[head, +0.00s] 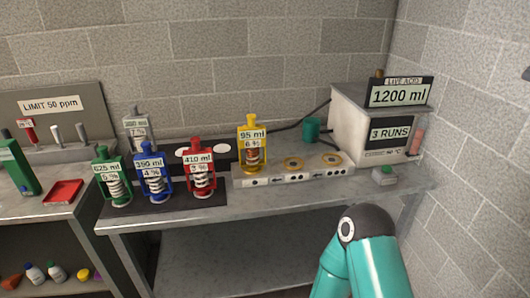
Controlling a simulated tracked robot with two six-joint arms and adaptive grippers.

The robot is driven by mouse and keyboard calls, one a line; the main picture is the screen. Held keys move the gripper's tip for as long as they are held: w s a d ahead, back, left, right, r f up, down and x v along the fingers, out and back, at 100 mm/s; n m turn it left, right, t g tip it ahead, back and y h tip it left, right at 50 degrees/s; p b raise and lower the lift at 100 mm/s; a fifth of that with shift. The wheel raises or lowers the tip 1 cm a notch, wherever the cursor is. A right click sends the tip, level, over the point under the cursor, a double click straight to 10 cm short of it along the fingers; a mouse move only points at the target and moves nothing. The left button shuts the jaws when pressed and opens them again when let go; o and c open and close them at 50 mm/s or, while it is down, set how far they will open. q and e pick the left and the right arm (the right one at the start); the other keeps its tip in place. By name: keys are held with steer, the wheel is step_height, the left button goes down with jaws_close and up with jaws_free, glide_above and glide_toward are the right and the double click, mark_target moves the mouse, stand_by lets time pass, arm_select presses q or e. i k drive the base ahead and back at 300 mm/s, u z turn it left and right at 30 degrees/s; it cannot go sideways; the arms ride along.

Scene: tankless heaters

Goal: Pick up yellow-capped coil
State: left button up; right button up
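The yellow-capped coil (252,150) stands upright on the left end of a long pale station block (290,180) at the back of the bench. It is in a yellow frame, and its label reads 95 ml and 6 %. Nothing holds it. A teal arm link of mine with a dark round joint shows at the lower right, in front of the bench and apart from the coil. Neither gripper is in view.
A green coil (117,184), a blue coil (154,180) and a red coil (200,173) stand on a dark mat left of the block. A white machine (358,124) stands at the right. Bench front is clear.

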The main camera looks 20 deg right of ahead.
mark_target(252, 136)
steer(key=i, duration=0.9)
